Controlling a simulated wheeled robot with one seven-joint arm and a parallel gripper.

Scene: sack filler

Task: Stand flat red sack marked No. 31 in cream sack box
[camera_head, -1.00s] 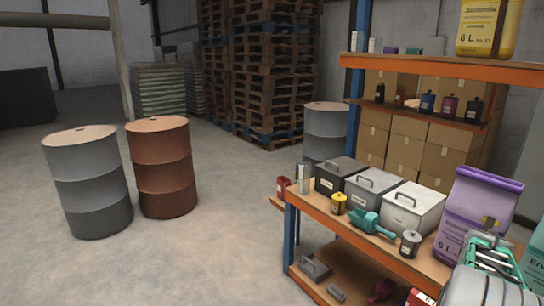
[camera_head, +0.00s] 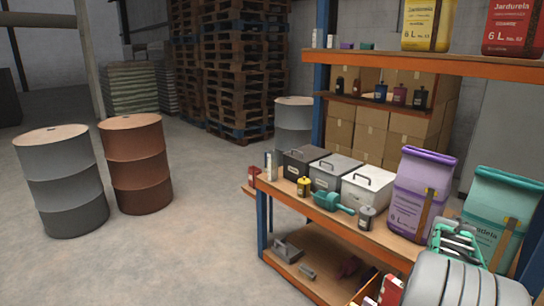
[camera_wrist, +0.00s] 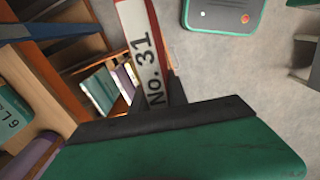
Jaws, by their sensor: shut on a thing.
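The flat red sack (camera_wrist: 144,45) shows nearly edge-on in the wrist view, as a white strip marked No. 31 with a red edge. My gripper (camera_wrist: 166,100) is shut on it, with dark fingers around its lower end in the picture. In the wrist view, a tan box or compartment (camera_wrist: 112,104) lies beyond, left of the sack, with green and purple flat pieces in it. I cannot tell whether it is the cream sack box. In the head view, a red piece with a white label (camera_head: 392,289) shows below my arm, probably the held sack; my fingers are hidden there.
A workbench (camera_head: 378,232) carries metal boxes, a teal scoop (camera_head: 332,203), a purple sack (camera_head: 420,195) and a teal sack (camera_head: 500,215). An upper shelf (camera_head: 420,62) holds more sacks. Drums (camera_head: 62,180) stand on open floor at the left.

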